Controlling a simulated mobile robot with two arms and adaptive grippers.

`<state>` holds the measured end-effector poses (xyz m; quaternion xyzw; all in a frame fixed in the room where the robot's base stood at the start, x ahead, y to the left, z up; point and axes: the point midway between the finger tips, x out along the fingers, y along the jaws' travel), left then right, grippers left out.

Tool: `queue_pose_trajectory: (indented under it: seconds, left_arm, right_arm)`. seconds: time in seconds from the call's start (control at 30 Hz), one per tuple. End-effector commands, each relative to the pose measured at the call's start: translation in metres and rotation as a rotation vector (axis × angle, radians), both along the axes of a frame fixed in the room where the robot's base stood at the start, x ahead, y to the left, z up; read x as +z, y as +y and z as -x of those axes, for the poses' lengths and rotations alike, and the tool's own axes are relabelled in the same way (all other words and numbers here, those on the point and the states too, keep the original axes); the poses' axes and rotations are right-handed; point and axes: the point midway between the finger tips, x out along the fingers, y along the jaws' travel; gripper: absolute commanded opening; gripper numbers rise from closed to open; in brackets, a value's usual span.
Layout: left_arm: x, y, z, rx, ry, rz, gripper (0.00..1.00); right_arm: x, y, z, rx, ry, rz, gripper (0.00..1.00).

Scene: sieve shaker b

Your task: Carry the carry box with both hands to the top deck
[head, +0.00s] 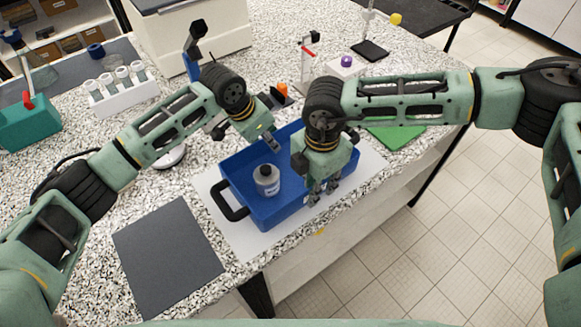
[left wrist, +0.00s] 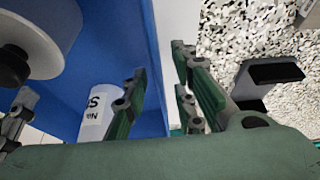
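The blue carry box (head: 236,176) sits on a white sheet near the bench's front edge. A black handle (head: 231,203) sticks out at its left end. A white bottle with a grey cap (head: 267,180) stands inside; its label also shows in the left wrist view (left wrist: 98,112). My left gripper (head: 272,143) is at the box's far wall. In the left wrist view its fingers (left wrist: 160,95) are apart, on either side of the blue wall (left wrist: 148,60). My right gripper (head: 323,190) points down at the near wall; its grip is unclear. I cannot identify the top deck.
A dark grey mat (head: 168,255) lies left of the box. A white tube rack (head: 122,93) and teal container (head: 30,122) stand further left. A green pad (head: 396,137) lies to the right. A large pale box-shaped unit (head: 200,40) stands behind. Tiled floor is clear right.

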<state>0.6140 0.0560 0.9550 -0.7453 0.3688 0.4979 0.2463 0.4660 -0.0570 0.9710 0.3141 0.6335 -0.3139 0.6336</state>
Motion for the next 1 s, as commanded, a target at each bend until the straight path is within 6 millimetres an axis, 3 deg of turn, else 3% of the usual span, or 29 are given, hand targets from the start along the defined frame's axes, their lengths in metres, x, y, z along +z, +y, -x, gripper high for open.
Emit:
queue_pose_trajectory:
  seconds: [0.2,0.5,1.0]
  left_arm:
    - [-0.0001,0.0,0.0,0.0,0.0,0.0,0.24]
    - [0.0002,0.0002,0.0,0.0,0.0,0.0,0.0]
    - [0.0005,0.0004,-0.0002,0.0,-0.001,-0.001,0.0]
  right_arm:
    - [-0.0001,0.0001,0.0001,0.0,0.0,0.0,0.24]
    - [0.0001,0.0001,0.0001,0.001,0.0,0.0,0.0]
    - [0.0003,0.0002,-0.0002,0.0,-0.001,-0.001,0.0]
